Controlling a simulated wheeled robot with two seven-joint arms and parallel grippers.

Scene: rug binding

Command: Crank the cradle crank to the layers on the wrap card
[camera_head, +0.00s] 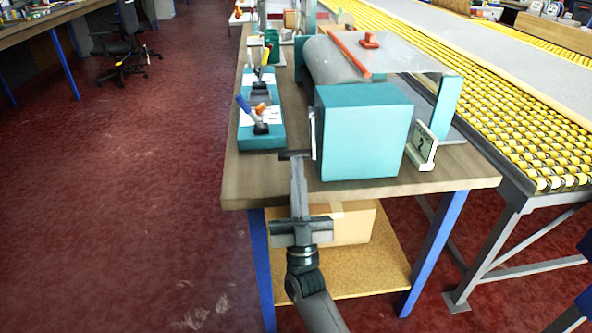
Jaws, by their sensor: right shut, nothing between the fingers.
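The cradle is a teal box (365,135) with a grey roll (333,60) behind it, on the wooden bench. A pale narrow part (313,134) on the box's left face may belong to the crank; most of that face is turned away. The wrap card (424,143) stands upright at the box's right and seems to show a 2. My right gripper (297,160) is shut and empty, reaching up from below to the box's front left corner. A dark short bar (294,155) shows at its tip; I cannot tell whether they touch. My left gripper is out of view.
A teal control panel (262,136) with blue- and orange-handled levers lies left of the box. A red bar (344,54) lies over the roll. A yellow roller conveyor (548,165) runs along the right. A cardboard box (352,228) sits on the lower shelf.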

